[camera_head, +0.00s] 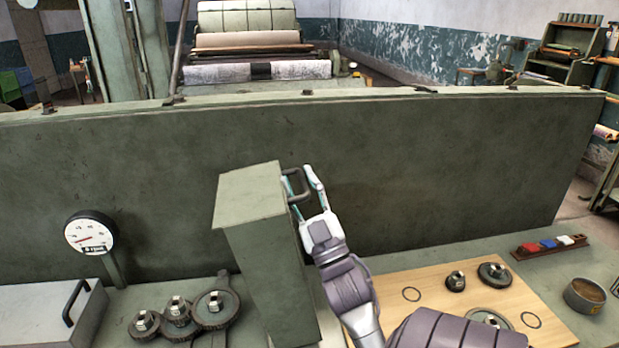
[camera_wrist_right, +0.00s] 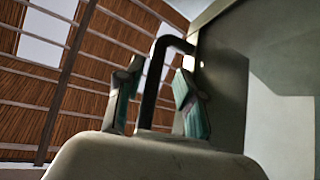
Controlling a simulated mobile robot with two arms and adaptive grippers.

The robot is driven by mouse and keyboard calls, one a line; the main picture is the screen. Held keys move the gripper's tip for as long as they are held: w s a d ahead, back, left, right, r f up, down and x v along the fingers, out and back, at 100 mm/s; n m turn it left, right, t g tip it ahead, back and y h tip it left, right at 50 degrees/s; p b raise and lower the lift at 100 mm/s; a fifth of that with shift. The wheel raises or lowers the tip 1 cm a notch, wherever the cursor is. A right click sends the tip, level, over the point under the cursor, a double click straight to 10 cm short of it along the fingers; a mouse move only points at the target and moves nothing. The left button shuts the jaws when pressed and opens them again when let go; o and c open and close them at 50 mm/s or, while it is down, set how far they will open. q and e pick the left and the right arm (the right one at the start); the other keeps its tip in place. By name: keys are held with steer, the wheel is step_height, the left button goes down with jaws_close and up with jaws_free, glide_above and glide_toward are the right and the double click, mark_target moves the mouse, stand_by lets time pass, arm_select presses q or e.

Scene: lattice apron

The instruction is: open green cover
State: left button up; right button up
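The green cover (camera_head: 265,270) is a tall grey-green box shape standing upright on the bench, in the middle of the head view. A dark bar handle sits on its right side, near the top; it shows clearly in the right wrist view (camera_wrist_right: 151,85). My right gripper (camera_head: 302,178) is at this handle with one finger on each side of the bar. In the right wrist view (camera_wrist_right: 158,95) the fingers stand apart, with gaps beside the bar, so it looks open around the handle. My left gripper is not in view.
Left of the cover are several meshed gears (camera_head: 178,315), a dial gauge (camera_head: 90,233) and a grey box with a handle (camera_head: 50,315). To the right lie a wooden board (camera_head: 405,275) with gears and a round tin (camera_head: 584,296). A long green wall (camera_head: 450,165) stands behind.

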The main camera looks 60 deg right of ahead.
steer(key=v, duration=1.1)
steer(key=shift+s, duration=0.2)
steer(key=shift+a+f, duration=0.1)
steer(key=shift+f, duration=0.1)
